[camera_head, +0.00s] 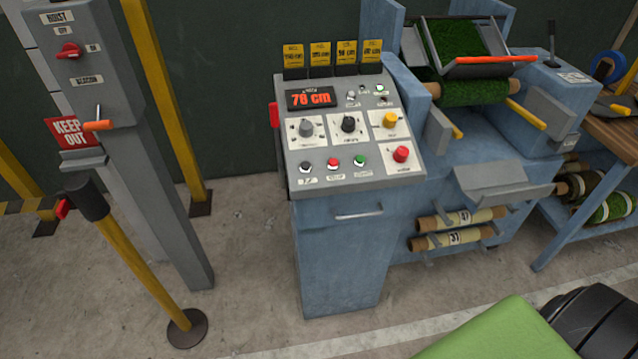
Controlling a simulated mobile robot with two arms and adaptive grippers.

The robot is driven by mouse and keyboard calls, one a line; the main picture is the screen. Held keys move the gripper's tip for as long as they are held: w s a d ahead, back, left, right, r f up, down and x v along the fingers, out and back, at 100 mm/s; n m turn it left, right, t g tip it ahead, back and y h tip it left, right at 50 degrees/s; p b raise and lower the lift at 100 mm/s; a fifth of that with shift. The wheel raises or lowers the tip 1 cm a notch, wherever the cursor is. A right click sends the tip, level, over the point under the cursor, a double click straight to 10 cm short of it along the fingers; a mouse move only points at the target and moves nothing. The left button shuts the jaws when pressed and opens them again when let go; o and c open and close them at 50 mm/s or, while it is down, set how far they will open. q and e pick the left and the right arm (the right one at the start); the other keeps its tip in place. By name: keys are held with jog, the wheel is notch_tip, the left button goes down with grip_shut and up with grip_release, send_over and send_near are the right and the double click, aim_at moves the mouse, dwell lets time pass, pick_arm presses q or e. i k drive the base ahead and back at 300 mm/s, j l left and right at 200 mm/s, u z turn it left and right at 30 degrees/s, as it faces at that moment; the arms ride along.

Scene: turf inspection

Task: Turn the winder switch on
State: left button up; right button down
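A grey control console (297,190) stands on a blue cabinet in the middle. Its red display (311,98) reads 76 cm. Below are a grey knob (306,127), a black knob (348,124), a yellow button (389,120) and a red button (401,154). Small black, red and green buttons line the lower left. Two small toggles sit at the upper right near lit lamps. A red part (274,115) sticks out of the console's left side. The labels are too small to read, so I cannot tell which control is the winder switch. Neither gripper is in view.
A hoist box (90,60) with a red knob (68,52) and orange lever (97,125) stands left, beside a "KEEP OUT" sign (74,132) and barrier post (140,260). The blue turf machine (440,205) is right. Floor before the console is clear.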

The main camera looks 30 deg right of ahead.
aim_at(401, 154)
jog(key=z, duration=1.35)
